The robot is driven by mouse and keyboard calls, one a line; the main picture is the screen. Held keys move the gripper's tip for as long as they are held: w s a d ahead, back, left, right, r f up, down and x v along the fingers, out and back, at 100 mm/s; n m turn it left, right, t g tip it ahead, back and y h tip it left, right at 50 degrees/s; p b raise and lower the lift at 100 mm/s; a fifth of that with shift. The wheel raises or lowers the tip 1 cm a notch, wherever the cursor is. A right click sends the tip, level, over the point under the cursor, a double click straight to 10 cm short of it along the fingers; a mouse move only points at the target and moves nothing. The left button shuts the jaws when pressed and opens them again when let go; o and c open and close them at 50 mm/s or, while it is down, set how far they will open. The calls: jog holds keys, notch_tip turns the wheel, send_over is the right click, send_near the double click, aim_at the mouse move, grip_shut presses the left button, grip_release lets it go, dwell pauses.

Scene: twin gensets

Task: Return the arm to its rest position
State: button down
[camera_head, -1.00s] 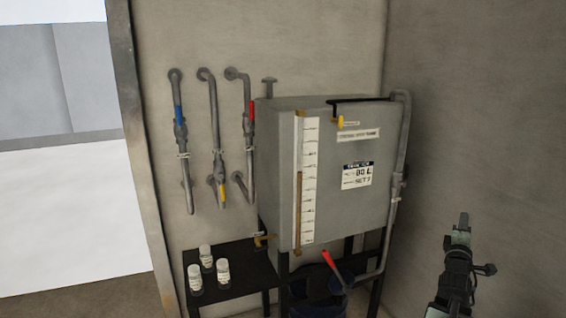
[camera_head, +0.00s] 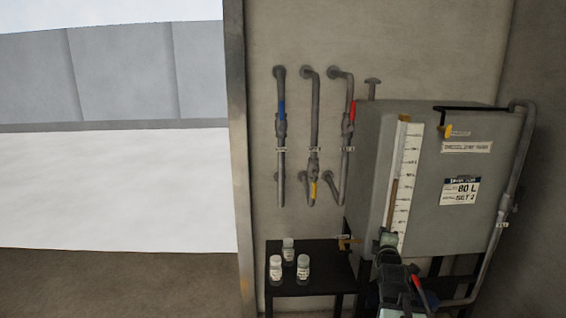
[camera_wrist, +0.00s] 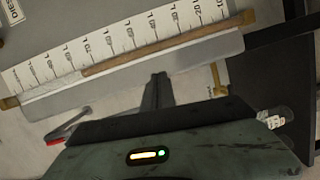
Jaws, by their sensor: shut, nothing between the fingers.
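My gripper (camera_head: 387,241) is raised at the lower right of the head view, in front of the lower part of the grey tank (camera_head: 460,212). In the wrist view its dark fingers (camera_wrist: 157,80) are together with nothing between them. The gap between fingers and tank cannot be judged. My arm covers part of the tank stand and most of the blue bucket below it.
A black side table (camera_head: 312,283) holds three small white-capped bottles (camera_head: 303,267). A brass tap (camera_head: 350,243) juts from the tank near my gripper. Three wall pipes with blue, yellow and red handles (camera_head: 314,140) are behind. An opening with pale ground (camera_head: 110,190) lies left.

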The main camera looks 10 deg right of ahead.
jog(key=s+a+f+m+g+y, duration=0.2)
jog(key=a+f+g+y, duration=0.15)
jog(key=a+f, duration=0.65)
jog(key=s+a+f+m+g+y, duration=0.2)
jog(key=a+f+g, duration=0.25)
jog(key=a, duration=0.85)
jog(key=s+a+f+m+g, duration=0.1)
jog(key=s+f+m+g, duration=0.3)
jog(key=s, duration=0.4)
jog(key=s+a+f+m+g, duration=0.25)
jog(key=s+m+g, duration=0.2)
jog(key=s, duration=0.35)
notch_tip(320, 180, up, 12)
jog(key=p, duration=1.2)
jog(key=shift+d+m+t, duration=0.35)
jog(key=shift+d, duration=0.1)
